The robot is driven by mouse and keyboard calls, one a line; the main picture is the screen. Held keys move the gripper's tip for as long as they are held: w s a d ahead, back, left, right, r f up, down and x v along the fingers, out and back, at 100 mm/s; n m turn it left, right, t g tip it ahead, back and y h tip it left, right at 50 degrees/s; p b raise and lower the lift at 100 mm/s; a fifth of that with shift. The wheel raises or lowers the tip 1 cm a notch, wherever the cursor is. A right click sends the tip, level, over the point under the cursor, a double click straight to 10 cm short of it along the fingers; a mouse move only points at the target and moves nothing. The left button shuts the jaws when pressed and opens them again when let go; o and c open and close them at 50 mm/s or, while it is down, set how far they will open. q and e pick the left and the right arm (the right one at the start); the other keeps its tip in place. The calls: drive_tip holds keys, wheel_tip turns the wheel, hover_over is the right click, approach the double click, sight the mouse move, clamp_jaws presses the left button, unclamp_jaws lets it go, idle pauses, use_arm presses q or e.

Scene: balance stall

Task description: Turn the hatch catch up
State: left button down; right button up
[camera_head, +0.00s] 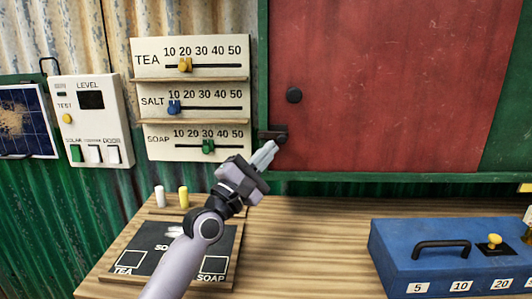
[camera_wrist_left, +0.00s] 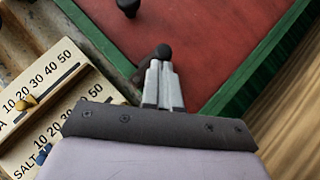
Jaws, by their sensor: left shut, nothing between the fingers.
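The hatch is a red panel (camera_head: 390,80) in a green frame. Its dark catch (camera_head: 270,134) lies about level across the panel's lower left edge, with a round dark knob at its right end. In the left wrist view the catch's knob (camera_wrist_left: 163,51) shows just beyond my fingertips, and its bar is partly hidden behind them. My left gripper (camera_head: 268,148) is shut and empty, its tips close below the catch knob. I cannot tell if they touch it. My right gripper is not in view.
A dark round knob (camera_head: 294,95) sits higher on the hatch. A slider board (camera_head: 192,75) and a level box (camera_head: 90,130) hang to the left. Below are a wooden counter (camera_head: 320,240), a dark mat board (camera_head: 165,245) and a blue cash box (camera_head: 395,262).

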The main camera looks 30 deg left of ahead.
use_arm(q)
drive_tip(key=shift+n, duration=0.3)
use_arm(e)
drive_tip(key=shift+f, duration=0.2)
use_arm(q)
drive_tip(key=shift+d+n+t+y+b, duration=0.1)
drive_tip(key=shift+n+t+y+b, duration=0.2)
drive_tip(key=shift+t+y+b, duration=0.1)
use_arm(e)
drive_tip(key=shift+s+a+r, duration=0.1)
